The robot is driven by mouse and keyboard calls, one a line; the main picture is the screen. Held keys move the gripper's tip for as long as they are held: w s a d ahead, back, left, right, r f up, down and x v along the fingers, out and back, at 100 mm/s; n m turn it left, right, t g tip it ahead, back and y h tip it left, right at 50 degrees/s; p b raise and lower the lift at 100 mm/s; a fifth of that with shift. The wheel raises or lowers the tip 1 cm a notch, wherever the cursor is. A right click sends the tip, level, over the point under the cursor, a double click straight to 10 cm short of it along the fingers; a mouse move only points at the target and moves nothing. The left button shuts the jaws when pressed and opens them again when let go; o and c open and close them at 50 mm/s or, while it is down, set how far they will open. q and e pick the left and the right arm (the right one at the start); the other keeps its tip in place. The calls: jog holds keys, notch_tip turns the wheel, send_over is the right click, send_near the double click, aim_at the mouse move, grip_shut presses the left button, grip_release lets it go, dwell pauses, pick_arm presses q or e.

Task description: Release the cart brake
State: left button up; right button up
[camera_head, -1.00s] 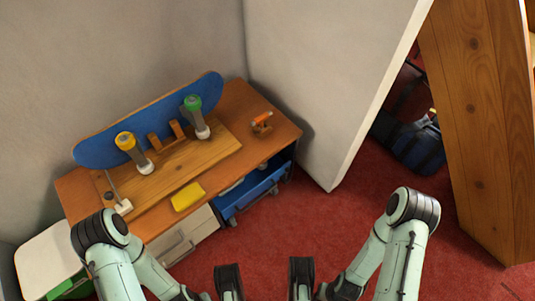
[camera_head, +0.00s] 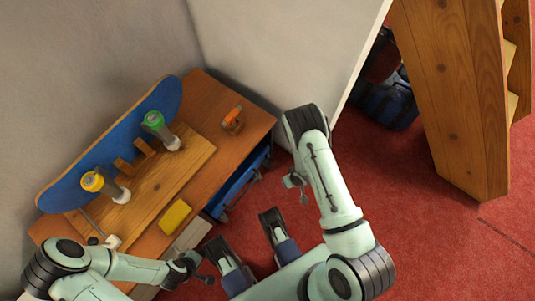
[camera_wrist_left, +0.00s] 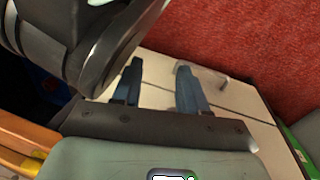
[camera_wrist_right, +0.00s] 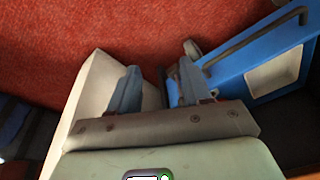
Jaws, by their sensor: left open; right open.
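The blue cart (camera_head: 243,186) stands under the right end of the wooden bench, partly hidden by the bench top. In the right wrist view its blue face (camera_wrist_right: 270,70) shows a grey bar handle and a pale recessed panel. A grey rounded part (camera_wrist_right: 193,47), perhaps a caster, lies just beyond one finger. I cannot make out a brake lever. My right gripper (camera_head: 296,190) is open and empty, right of the cart; its spread fingers show in the right wrist view (camera_wrist_right: 157,90). My left gripper (camera_head: 203,268) is open and empty, over the cream cabinet (camera_wrist_left: 235,100).
The bench (camera_head: 258,122) carries a blue curved board (camera_head: 95,150), yellow- and green-topped posts, a yellow block (camera_head: 175,217) and an orange-handled item (camera_head: 233,118). A white partition (camera_head: 300,45) stands behind the cart. Red carpet (camera_head: 400,210) is clear at right.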

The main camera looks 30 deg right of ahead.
aim_at(269, 157)
pick_arm(q)
jog(key=w+d+r+t+p, duration=0.1)
jog(key=w+r+t, duration=0.1)
jog(key=w+r, duration=0.3)
pick_arm(e)
jog(key=w+r+n+t, duration=0.2)
jog(key=w+r+n, duration=0.15)
jog(key=w, duration=0.75)
jog(key=b+x, duration=0.1)
jog(key=x, duration=0.3)
jog(key=b+x, duration=0.2)
jog(key=x, duration=0.2)
jog(key=b+x, duration=0.2)
jog(key=x, duration=0.2)
jog(key=shift+w+a+r, duration=0.15)
jog(key=shift+w+a, duration=0.15)
jog(key=shift+w+f, duration=0.2)
jog(key=shift+f, duration=0.2)
pick_arm(q)
jog(key=s+a+f+g, duration=0.1)
jog(key=s+f+g, duration=0.3)
jog(key=s+f, duration=0.5)
jog(key=shift+s+a, duration=0.35)
jog(key=shift+s, duration=0.3)
jog(key=shift+w, duration=0.1)
pick_arm(e)
grip_shut()
